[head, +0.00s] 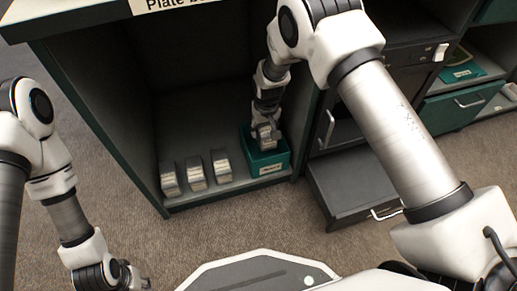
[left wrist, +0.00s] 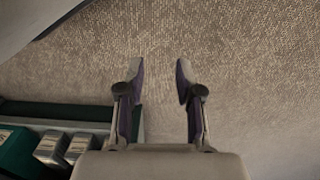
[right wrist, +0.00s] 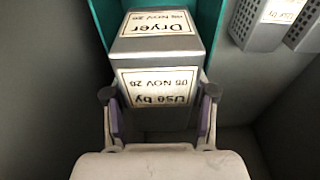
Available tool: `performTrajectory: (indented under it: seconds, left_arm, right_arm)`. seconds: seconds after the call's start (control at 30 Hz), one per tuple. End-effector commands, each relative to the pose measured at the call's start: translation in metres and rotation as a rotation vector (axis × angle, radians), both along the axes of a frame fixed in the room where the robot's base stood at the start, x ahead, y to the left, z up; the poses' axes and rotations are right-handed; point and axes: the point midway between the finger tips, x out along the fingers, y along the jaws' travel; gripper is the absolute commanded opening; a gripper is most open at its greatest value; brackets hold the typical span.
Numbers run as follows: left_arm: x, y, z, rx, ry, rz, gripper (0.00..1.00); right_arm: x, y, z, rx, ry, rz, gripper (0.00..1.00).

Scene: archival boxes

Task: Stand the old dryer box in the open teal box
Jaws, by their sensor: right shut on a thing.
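The dryer box (right wrist: 160,75) is a grey box with white labels reading "Dryer" and "Use by", upside down in the right wrist view. My right gripper (right wrist: 160,97) is shut on it, one finger on each side. The teal box (head: 270,168) stands on the cabinet floor at the right, open at the top; its walls show beside the dryer box in the right wrist view (right wrist: 209,22). In the head view my right gripper (head: 264,125) is over the teal box's opening. I cannot tell whether the dryer box touches its bottom. My left gripper (left wrist: 160,80) is open and empty above the carpet.
Several small grey boxes (head: 195,172) stand in a row on the cabinet floor, left of the teal box. The cabinet's left wall (head: 110,125) and top edge enclose the bay. A grey drawer (head: 350,187) sticks out low at the right.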

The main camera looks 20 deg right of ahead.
Motion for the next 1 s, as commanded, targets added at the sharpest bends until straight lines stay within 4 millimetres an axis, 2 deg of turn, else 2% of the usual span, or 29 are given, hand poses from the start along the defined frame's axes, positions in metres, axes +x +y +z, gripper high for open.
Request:
performTrajectory:
  seconds: [0.17, 0.3, 0.6, 0.67, 0.7, 0.97, 1.0]
  left_arm:
    - [0.001, 0.0, -0.018, 0.0, -0.002, 0.002, 0.36]
    - [0.001, 0.001, -0.04, 0.001, -0.004, 0.006, 0.36]
    - [0.013, 0.001, -0.073, 0.006, -0.035, -0.008, 0.36]
    - [0.014, 0.001, -0.072, 0.007, -0.038, -0.009, 0.36]
    - [0.014, 0.001, -0.07, 0.007, -0.037, -0.009, 0.36]
    - [0.013, 0.001, -0.07, 0.007, -0.037, -0.01, 0.36]
    - [0.013, 0.001, -0.07, 0.007, -0.037, -0.01, 0.36]
  right_arm:
    - [0.001, 0.001, -0.032, 0.001, 0.0, 0.002, 0.08]
    - [0.001, 0.001, -0.066, 0.001, 0.0, 0.002, 0.08]
    - [0.001, 0.001, -0.112, 0.001, -0.001, 0.001, 0.08]
    - [0.002, 0.001, -0.112, 0.001, -0.002, 0.001, 0.08]
    - [0.002, 0.001, -0.11, 0.001, -0.002, 0.001, 0.02]
    - [0.001, 0.001, -0.113, 0.001, -0.001, 0.001, 0.01]
    - [0.001, 0.001, -0.112, 0.001, 0.0, 0.001, 0.66]
